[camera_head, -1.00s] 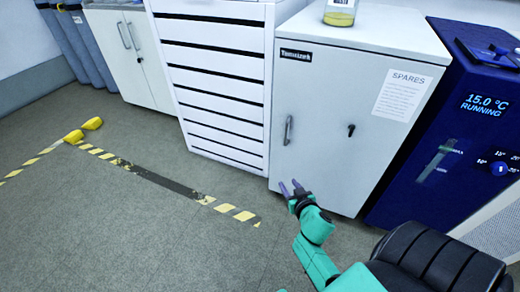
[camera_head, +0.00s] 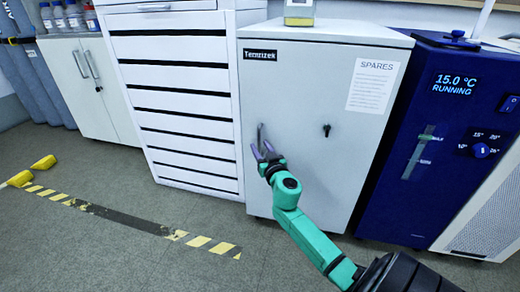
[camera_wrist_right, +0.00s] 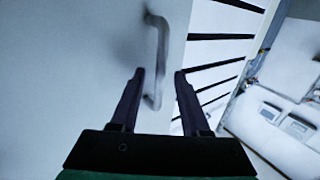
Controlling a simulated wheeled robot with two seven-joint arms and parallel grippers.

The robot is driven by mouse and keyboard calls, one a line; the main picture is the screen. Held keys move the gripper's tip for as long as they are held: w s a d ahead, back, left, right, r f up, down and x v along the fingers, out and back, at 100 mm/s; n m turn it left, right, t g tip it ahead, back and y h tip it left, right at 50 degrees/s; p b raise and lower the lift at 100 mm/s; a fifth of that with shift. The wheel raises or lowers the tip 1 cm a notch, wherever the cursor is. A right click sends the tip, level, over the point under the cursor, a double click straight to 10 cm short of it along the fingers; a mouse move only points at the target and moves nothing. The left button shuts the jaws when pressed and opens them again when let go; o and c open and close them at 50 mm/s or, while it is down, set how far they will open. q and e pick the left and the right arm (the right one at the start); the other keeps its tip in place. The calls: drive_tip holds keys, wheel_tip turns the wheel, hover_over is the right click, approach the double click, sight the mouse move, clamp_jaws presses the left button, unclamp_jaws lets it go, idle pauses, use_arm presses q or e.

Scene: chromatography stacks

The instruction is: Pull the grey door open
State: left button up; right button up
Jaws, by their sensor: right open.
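The grey door (camera_head: 300,110) is the front of a cabinet labelled "Temrizek", with a "SPARES" notice at its upper right. It looks shut. Its upright bar handle (camera_head: 261,138) is near the door's left edge, and a dark keyhole or key (camera_head: 326,130) is to the right. My right gripper (camera_head: 264,152) is at the lower part of the handle. In the right wrist view the handle (camera_wrist_right: 160,60) runs down to between the two open fingertips (camera_wrist_right: 158,74); I cannot see contact. My left gripper is not in view.
A white drawer stack (camera_head: 185,95) stands directly left of the cabinet, and a blue chiller (camera_head: 425,130) to its right. A bottle (camera_head: 299,12) stands on the cabinet top. The floor (camera_head: 130,265) in front is clear, with a striped tape line (camera_head: 120,217).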

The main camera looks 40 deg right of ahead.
drive_tip(key=shift+w+d, duration=0.2)
drive_tip(key=shift+w, duration=0.15)
clamp_jaws()
idle(1.2)
